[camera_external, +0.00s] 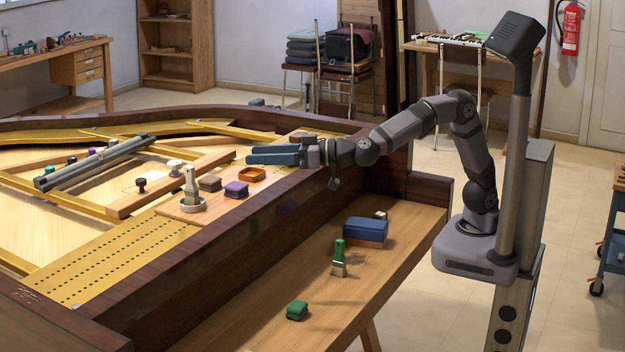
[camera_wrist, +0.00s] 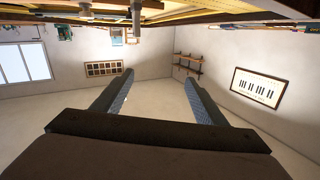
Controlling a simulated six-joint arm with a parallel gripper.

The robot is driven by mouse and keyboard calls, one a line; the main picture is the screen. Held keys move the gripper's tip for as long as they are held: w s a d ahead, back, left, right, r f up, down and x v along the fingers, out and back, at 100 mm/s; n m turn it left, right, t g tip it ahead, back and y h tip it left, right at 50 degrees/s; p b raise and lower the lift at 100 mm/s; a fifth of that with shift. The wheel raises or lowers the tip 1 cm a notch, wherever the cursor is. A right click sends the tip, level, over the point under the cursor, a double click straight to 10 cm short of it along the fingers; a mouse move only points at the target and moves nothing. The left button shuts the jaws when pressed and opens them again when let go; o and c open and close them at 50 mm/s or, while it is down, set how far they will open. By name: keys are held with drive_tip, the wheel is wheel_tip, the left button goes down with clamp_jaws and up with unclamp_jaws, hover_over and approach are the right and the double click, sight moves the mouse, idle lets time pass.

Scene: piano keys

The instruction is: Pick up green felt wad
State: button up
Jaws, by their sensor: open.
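The green felt wad (camera_external: 297,310) is a small, dark green, rounded block. It lies on the wooden bench top at the lower middle of the external view, near the piano's side. I cannot make it out in the wrist view.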

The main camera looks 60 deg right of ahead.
drive_tip(key=s+a+f+m+t+h+b, duration=0.25)
drive_tip(key=s+a+f+h+b, duration=0.2)
drive_tip(key=s, duration=0.35)
drive_tip(key=m+g+h+b, duration=0.1)
drive_tip(key=g+h+b, duration=0.1)
drive_tip(key=h+b, duration=0.15)
hover_over(304, 310)
drive_tip(key=s, duration=0.5)
wheel_tip(304, 310, down, 9)
wheel_tip(304, 310, down, 24)
drive_tip(key=shift+d+r, duration=0.1)
drive_tip(key=shift+f, duration=0.2)
drive_tip(key=shift+w+f, duration=0.15)
drive_tip(key=shift+w, duration=1.05)
drive_tip(key=shift+w+f, duration=0.2)
drive_tip(key=shift+w, duration=1.05)
drive_tip(key=shift+w+f, duration=0.15)
drive_tip(key=shift+w, duration=1.05)
drive_tip(key=c, duration=1.1)
